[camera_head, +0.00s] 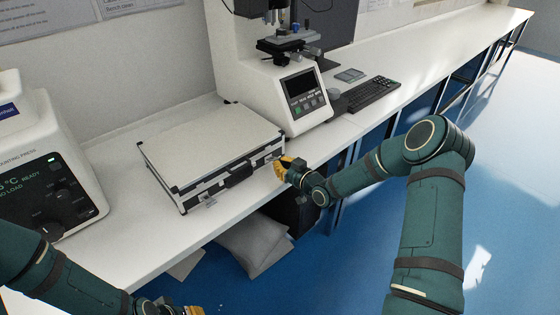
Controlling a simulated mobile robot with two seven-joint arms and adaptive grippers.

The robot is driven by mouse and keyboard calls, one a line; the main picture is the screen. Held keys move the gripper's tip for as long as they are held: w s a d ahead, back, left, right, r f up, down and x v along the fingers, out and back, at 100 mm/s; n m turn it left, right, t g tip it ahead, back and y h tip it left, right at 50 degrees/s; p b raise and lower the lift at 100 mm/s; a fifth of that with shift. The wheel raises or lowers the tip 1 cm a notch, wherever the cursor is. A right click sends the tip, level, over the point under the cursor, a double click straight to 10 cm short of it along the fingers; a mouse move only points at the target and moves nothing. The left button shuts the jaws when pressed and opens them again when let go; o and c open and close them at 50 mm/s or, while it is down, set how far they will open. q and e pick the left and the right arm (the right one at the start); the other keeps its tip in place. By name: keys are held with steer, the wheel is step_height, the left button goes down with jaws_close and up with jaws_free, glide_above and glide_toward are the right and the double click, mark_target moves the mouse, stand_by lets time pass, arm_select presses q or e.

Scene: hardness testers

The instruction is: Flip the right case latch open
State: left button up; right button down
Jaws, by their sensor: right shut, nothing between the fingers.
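A light-grey case (205,145) with black edges and black corners lies closed on the white bench. Its dark handle (238,175) is in the middle of the front face. A small latch (209,201) shows at the left of the front. The right latch area is at the right end of the front, close to my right gripper (281,167), and is too small to make out clearly. My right gripper's yellow fingers are shut and empty at the case's front right corner; contact cannot be told. My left gripper (190,309) is low at the bottom edge, partly cut off.
A mounting press (50,165) stands left of the case. A hardness tester (300,95) with a screen stands behind and right, beside a keyboard (368,97). Below the bench lie grey bags (255,243) on the blue floor. Space in front of the bench is open.

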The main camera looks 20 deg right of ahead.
steer(key=shift+f+t+y, duration=0.35)
steer(key=shift+t+y, duration=0.05)
steer(key=shift+t, duration=0.5)
steer(key=shift+c, duration=1.8)
jaws_free()
steer(key=shift+w+a+f, duration=0.1)
steer(key=shift+w+a, duration=0.05)
steer(key=v, duration=1.2)
